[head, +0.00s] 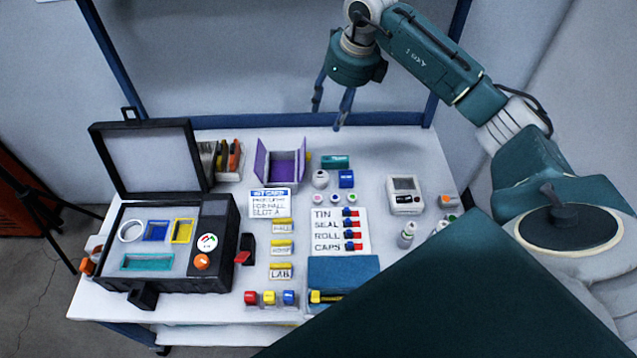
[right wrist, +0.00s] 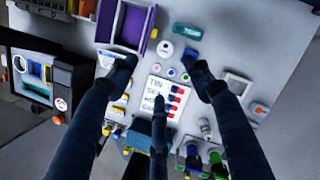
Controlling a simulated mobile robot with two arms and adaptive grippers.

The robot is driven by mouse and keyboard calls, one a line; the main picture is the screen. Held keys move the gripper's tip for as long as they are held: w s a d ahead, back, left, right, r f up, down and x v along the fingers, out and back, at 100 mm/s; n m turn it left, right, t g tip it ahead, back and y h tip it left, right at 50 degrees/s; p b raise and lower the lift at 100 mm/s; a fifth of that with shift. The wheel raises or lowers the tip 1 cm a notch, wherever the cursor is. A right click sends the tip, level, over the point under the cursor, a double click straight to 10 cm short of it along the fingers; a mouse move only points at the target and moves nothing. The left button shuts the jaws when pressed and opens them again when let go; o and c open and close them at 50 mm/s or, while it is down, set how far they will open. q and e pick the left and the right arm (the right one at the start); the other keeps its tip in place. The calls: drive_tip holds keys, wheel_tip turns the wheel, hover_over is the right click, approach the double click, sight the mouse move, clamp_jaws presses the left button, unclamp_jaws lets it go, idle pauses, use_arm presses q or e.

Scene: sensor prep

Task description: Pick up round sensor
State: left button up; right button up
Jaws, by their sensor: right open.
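The round sensor looks to be a small white round piece (head: 320,178) on the table beside a blue block (head: 346,179). It also shows in the right wrist view (right wrist: 165,48), between and beyond my fingertips. My right gripper (head: 329,114) hangs above the back edge of the table, fingers pointing down, open and empty. In the right wrist view its spread fingers (right wrist: 163,75) frame the label card, touching nothing that I can make out. My left gripper is in neither view.
An open black case (head: 222,240) with coloured slots stands at left. A label card (head: 325,216), small coloured caps and a white meter (head: 405,195) lie nearby. Bottles stand at right.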

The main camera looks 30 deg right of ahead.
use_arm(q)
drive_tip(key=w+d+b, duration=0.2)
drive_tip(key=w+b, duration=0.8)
use_arm(e)
wheel_tip(320, 180, down, 12)
drive_tip(key=r, duration=0.1)
drive_tip(key=b, duration=0.5)
approach(320, 176)
drive_tip(key=x, duration=0.2)
drive_tip(key=b+x, duration=0.1)
drive_tip(key=x, duration=0.1)
drive_tip(key=shift+s+d+f, duration=0.1)
drive_tip(key=shift+d, duration=0.15)
drive_tip(key=x, duration=0.4)
drive_tip(key=shift+a+f+b, duration=0.2)
drive_tip(key=shift+f+b, duration=0.15)
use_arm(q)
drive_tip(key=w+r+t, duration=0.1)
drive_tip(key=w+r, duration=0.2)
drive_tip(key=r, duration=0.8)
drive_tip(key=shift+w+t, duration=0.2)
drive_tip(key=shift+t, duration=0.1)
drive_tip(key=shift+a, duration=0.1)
use_arm(e)
drive_tip(key=shift+c, duration=0.5)
drive_tip(key=c, duration=0.7)
